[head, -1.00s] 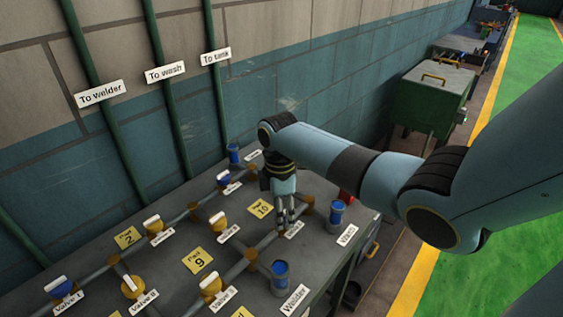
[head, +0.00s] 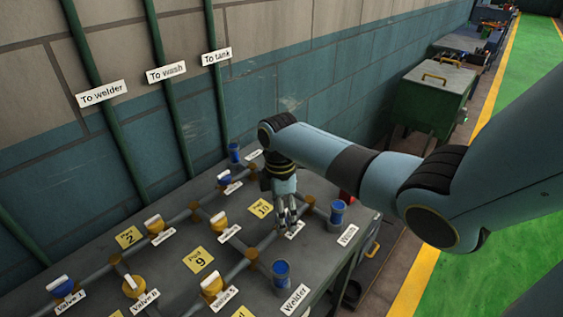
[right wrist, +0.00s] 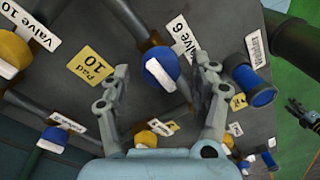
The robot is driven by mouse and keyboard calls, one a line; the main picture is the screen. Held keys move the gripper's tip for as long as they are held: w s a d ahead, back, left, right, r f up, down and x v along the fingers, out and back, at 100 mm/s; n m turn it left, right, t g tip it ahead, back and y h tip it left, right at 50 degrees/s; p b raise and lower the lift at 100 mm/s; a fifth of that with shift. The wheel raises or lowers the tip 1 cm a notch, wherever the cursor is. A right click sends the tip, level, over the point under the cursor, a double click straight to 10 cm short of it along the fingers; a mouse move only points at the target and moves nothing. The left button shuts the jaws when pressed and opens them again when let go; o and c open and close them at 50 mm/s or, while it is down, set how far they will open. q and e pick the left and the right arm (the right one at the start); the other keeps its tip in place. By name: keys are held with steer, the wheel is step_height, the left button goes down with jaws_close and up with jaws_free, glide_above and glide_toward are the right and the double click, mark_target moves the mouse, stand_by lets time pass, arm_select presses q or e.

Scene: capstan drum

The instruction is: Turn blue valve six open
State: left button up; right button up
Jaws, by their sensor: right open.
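The blue valve six (right wrist: 160,68) has a white bar handle and stands beside its "Valve 6" label (right wrist: 183,42) in the right wrist view. My right gripper (right wrist: 162,82) is open, with one finger on each side of the valve in that picture. I see no contact between fingers and valve. In the head view my right gripper (head: 285,218) points down over the bench and hides the valve; only part of its label (head: 294,230) shows. A small grey gripper-like shape (right wrist: 303,112), perhaps my left gripper, shows at the right edge of the right wrist view.
The bench (head: 180,285) carries pipes, other blue and yellow valves, and yellow pad plates such as Pad 10 (head: 261,209). A blue cup-like outlet (head: 337,213) stands close to the right of my gripper, another (head: 281,273) nearer. The brick wall (head: 290,75) rises behind.

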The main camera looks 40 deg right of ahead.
steer(key=shift+r, duration=0.15)
step_height(320, 180, up, 12)
steer(key=shift+w+d, duration=0.25)
steer(key=shift+w, duration=0.15)
steer(key=shift+s+f, duration=0.1)
steer(key=shift+f, duration=0.15)
